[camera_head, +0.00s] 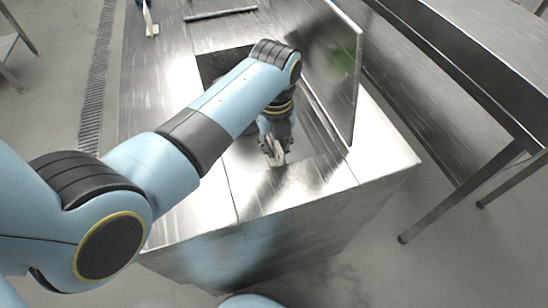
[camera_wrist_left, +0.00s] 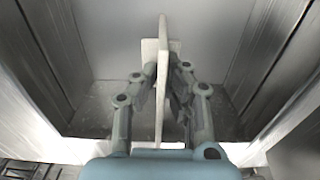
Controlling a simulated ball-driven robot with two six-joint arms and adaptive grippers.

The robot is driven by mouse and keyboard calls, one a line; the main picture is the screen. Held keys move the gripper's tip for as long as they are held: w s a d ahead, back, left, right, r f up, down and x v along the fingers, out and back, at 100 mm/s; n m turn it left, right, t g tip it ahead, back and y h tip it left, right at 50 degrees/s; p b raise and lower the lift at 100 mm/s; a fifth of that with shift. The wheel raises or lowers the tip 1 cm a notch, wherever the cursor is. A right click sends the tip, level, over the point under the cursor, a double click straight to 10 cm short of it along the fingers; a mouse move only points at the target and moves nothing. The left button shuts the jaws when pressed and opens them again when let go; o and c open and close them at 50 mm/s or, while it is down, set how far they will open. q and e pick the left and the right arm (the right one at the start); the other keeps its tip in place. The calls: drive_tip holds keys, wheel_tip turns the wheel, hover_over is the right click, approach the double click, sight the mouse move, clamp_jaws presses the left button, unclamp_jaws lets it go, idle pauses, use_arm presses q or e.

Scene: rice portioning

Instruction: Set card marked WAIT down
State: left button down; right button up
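A thin pale card (camera_wrist_left: 162,85) stands nearly edge-on between the fingers of my left gripper (camera_wrist_left: 163,75) in the left wrist view. Both fingers press against its sides, so the gripper is shut on it. No marking on the card is readable. In the head view my left gripper (camera_head: 275,147) points down into the open well of the steel counter, and the pale card (camera_head: 278,158) shows at its fingertips. I cannot tell whether the card's lower edge touches anything. My right gripper is in neither view.
The steel counter (camera_head: 215,205) has a dark rectangular well with a raised steel panel (camera_head: 345,90) along its right side. Steep well walls (camera_wrist_left: 60,40) flank the gripper. A white-handled item (camera_head: 148,18) and a bar (camera_head: 220,13) lie at the back. Another steel table (camera_head: 480,60) stands right.

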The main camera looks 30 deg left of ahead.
sight(275, 160)
use_arm(q)
drive_tip(key=shift+f+b, duration=0.35)
drive_tip(key=shift+f, duration=2.1)
drive_tip(key=shift+f, duration=0.1)
drive_tip(key=c, duration=1.5)
unclamp_jaws()
wheel_tip(275, 160, up, 12)
drive_tip(key=shift+r+p, duration=0.15)
drive_tip(key=shift+p, duration=0.7)
